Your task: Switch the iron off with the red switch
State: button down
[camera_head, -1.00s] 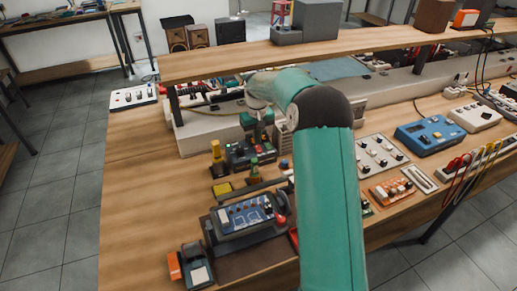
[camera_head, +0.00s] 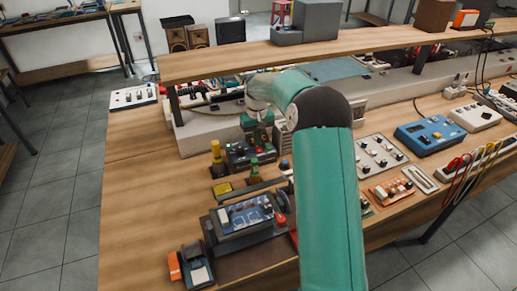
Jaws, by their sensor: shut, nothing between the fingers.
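My gripper (camera_head: 259,136) is at the end of my teal arm, near the back of the wooden bench. It points down, with its fingers just above or behind a dark box (camera_head: 238,158) that has small red parts on its front. The fingers are small and partly lost against the box, and I cannot tell if they touch it. I see nothing held. A red switch (camera_head: 259,150) seems to sit on this box, but it is too small to read its position. I cannot make out the iron for certain.
A board with a blue panel (camera_head: 247,213) lies in front, with a red knob (camera_head: 281,219) at its right. A yellow-topped bottle (camera_head: 216,149) and a green one (camera_head: 255,170) stand close to the dark box. A shelf (camera_head: 220,64) overhangs the back.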

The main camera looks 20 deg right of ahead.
jog(key=shift+f, duration=0.65)
dwell(0.3)
jog(key=shift+r, duration=3.55)
